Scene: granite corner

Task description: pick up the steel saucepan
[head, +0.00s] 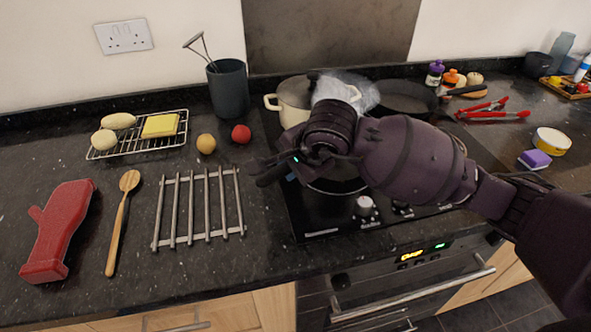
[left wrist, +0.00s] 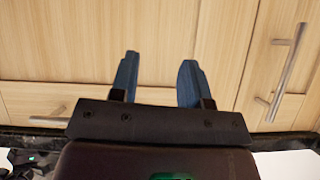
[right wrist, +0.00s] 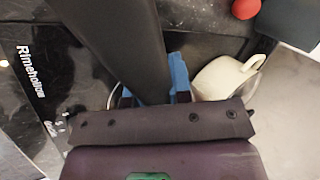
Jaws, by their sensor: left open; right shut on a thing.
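The steel saucepan (head: 338,187) is on the black hob, mostly hidden behind my right gripper and forearm. Its dark handle (head: 270,175) points left past the hob's edge. My right gripper (head: 292,172) is shut on this handle. In the right wrist view the handle (right wrist: 120,40) runs between the blue fingers (right wrist: 155,82), and a little of the pan's rim shows behind. I cannot tell whether the pan's base touches the hob. My left gripper (left wrist: 159,65) is open and empty in front of wooden cabinet fronts; it is not in the head view.
A cream pot (head: 292,100) stands behind the saucepan, with a dark frying pan (head: 402,97) to its right. A steel trivet (head: 200,207), wooden spoon (head: 120,220) and red oven mitt (head: 60,230) lie left. A red ball-shaped item (head: 241,134) sits near the utensil pot (head: 228,88).

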